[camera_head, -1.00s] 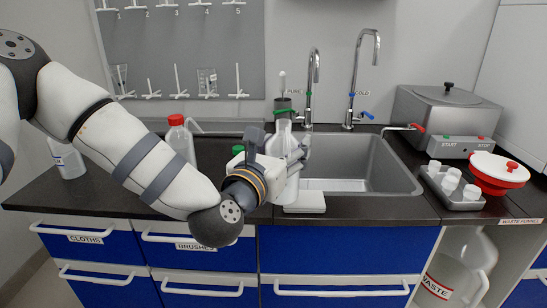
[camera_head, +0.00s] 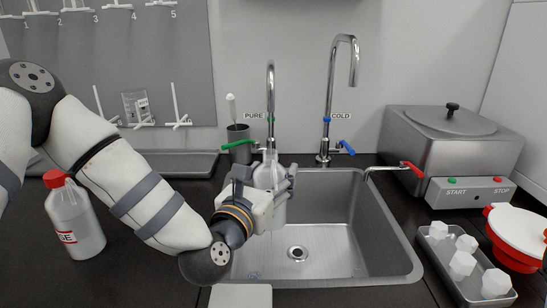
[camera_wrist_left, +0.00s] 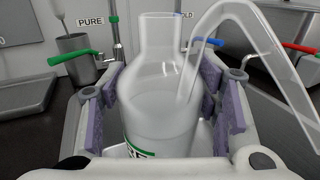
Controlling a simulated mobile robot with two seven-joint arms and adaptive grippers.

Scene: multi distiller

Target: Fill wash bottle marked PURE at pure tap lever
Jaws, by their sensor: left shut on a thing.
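My left gripper (camera_head: 268,205) is shut on a translucent wash bottle (camera_head: 269,176), held upright over the left part of the sink. In the left wrist view the bottle (camera_wrist_left: 160,85) sits between the pads, its neck at the top and a bent clear spout tube at right. Its green-edged label (camera_wrist_left: 145,148) is mostly hidden. The PURE tap (camera_head: 271,85), with a green ring, rises behind the bottle; its outlet's exact alignment with the neck is unclear. The green pure tap lever (camera_head: 238,144) points left. My right gripper is not in view.
The sink (camera_head: 335,250) is empty around its drain. The COLD tap (camera_head: 329,95) with a blue lever (camera_head: 347,148) stands to the right. A dark cup (camera_head: 238,140) with a brush is behind the lever. A red-capped bottle (camera_head: 75,220) stands at left. A tray of white pieces (camera_head: 470,285) is at right.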

